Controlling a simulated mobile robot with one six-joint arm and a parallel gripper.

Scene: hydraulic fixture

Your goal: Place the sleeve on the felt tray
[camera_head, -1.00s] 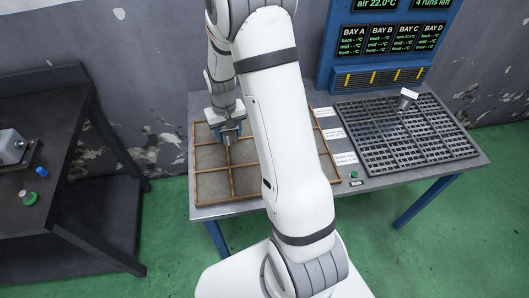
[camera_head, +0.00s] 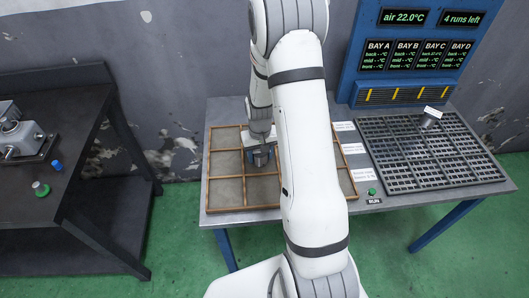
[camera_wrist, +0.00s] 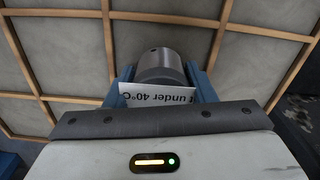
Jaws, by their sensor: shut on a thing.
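The sleeve (camera_wrist: 160,62) is a grey metal cylinder with a small hole in its side. A white paper tag (camera_wrist: 158,95), partly reading "under 40°C", hangs at its near side. My gripper (camera_wrist: 160,82) is shut on it, with a blue finger on each side. The felt tray (camera_head: 209,165) has grey felt and wooden dividers, and its divider (camera_wrist: 107,45) shows in the wrist view. In the head view my gripper (camera_head: 261,157) is low over a middle compartment. I cannot tell whether the sleeve touches the felt.
A black grate (camera_head: 432,165) fills the table's right side, with a tagged metal cylinder (camera_head: 429,121) on it. A green RUN button (camera_head: 372,191) sits at the front. A blue bay panel (camera_head: 414,55) stands behind. A dark bench (camera_head: 60,140) is at left.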

